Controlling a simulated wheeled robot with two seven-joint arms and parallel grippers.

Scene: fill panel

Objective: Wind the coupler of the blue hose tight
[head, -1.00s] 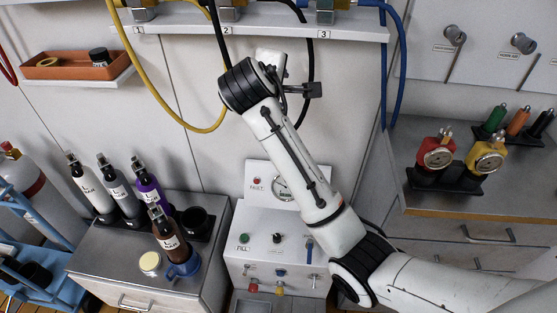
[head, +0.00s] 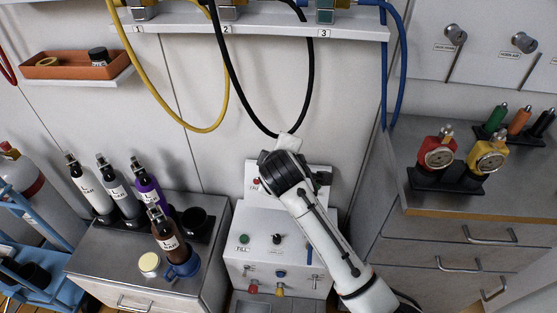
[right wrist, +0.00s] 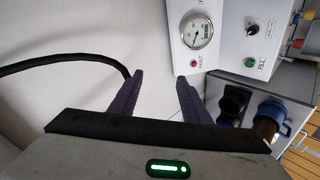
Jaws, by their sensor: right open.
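The blue hose (head: 400,60) hangs in the head view from the top edge near station 3, looping down to the right of the shelf. A brass and teal fitting (head: 325,12) stands at station 3; the top edge cuts it off, and I cannot tell how the hose's coupler sits. My right gripper (head: 288,142) is below the shelf, in front of the fill panel and well below the fitting. In the right wrist view its two dark fingers (right wrist: 160,78) are apart with nothing between them. My left gripper is not in view.
A black hose (head: 300,105) loops down close to my right gripper, and in the wrist view it (right wrist: 60,62) reaches the left finger. A yellow hose (head: 215,115) hangs left. The fill panel (head: 250,235) stands below. Bottles and gauges stand on side cabinets.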

